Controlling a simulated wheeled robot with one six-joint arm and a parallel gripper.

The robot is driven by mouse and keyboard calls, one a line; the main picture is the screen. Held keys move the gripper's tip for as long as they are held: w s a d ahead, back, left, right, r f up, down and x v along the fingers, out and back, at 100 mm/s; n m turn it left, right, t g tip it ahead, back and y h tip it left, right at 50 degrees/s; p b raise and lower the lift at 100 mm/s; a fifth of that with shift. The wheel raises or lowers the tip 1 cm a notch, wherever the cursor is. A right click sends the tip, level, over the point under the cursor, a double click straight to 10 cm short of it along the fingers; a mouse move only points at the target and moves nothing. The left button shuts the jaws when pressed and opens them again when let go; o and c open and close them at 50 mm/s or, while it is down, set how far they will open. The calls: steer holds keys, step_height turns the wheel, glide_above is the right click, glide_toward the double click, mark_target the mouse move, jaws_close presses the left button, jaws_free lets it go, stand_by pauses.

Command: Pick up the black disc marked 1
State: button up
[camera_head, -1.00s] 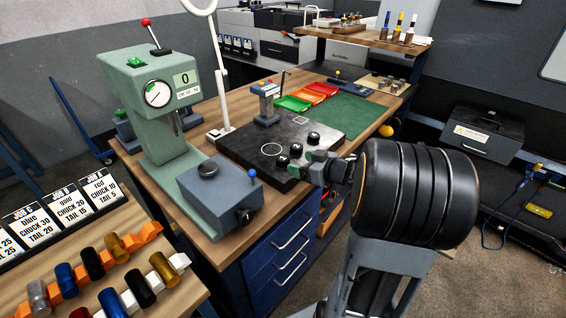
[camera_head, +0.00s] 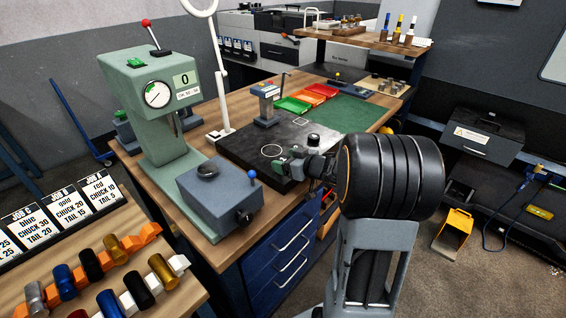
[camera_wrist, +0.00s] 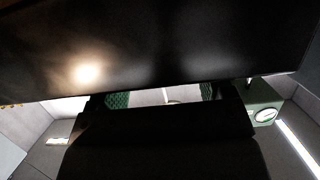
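Small black discs stand on the black plate (camera_head: 240,150) on the bench. One black disc (camera_head: 313,141) shows just behind my gripper in the head view. Its marking is too small to read, so I cannot tell which disc is number 1. My gripper (camera_head: 287,160) is low over the plate's front right part, where it hides the other discs. In the wrist view the two green-padded fingers (camera_wrist: 163,97) stand apart with a light gap between them. No disc can be made out between them. A dark surface fills the top of that view.
A green press (camera_head: 150,100) and a grey box with a blue knob (camera_head: 215,200) stand left of the plate. A small clamp-like stand (camera_head: 266,105) is on the plate's far side. Coloured trays (camera_head: 305,97) and a green mat (camera_head: 335,118) lie behind. Blue drawers (camera_head: 280,255) are below.

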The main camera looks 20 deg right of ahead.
steer(key=c, duration=1.1)
